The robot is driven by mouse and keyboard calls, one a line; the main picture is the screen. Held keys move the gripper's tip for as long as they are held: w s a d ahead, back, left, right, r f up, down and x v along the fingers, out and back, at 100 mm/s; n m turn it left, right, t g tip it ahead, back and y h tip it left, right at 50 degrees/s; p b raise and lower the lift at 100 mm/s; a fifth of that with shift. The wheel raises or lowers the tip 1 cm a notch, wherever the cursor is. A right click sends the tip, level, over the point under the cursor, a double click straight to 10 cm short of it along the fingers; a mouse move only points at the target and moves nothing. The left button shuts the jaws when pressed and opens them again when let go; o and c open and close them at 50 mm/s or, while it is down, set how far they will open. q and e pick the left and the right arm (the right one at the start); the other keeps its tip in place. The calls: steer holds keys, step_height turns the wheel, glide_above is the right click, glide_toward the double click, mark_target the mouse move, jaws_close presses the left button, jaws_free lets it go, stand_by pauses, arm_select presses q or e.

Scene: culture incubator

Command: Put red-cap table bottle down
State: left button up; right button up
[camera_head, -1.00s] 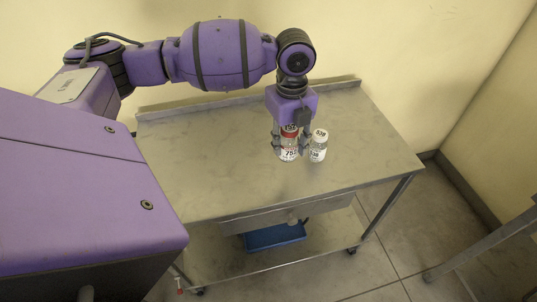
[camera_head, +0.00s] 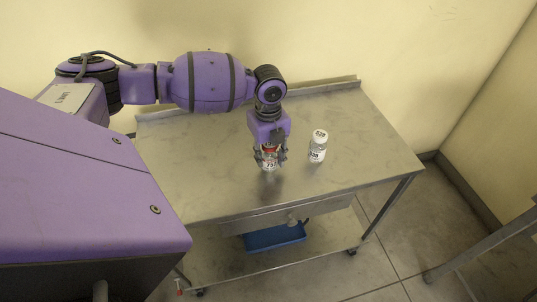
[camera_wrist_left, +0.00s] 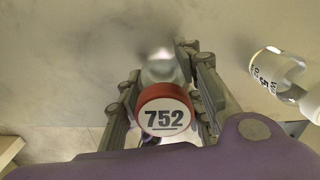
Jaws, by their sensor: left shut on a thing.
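The red-cap bottle (camera_head: 269,165), labelled 752, is upright between the fingers of my left gripper (camera_head: 270,158), which is shut on it. In the left wrist view its red-rimmed cap (camera_wrist_left: 164,112) faces the camera, with the gripper fingers on both sides. The bottle is over the metal table (camera_head: 210,180); I cannot tell whether its base touches the top. A white-capped bottle (camera_head: 318,146), labelled 538, stands on the table to the right, apart from the gripper. It also shows in the left wrist view (camera_wrist_left: 280,75). My right gripper is not in view.
The tabletop is clear to the left and right of the two bottles. A raised edge (camera_head: 330,86) runs along the back by the wall. A blue tray (camera_head: 274,237) sits on the lower shelf.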

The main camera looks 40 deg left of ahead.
arm_select(q)
steer(key=shift+f, duration=0.15)
steer(key=o, duration=1.2)
step_height(320, 180, up, 12)
steer(key=shift+r, duration=0.2)
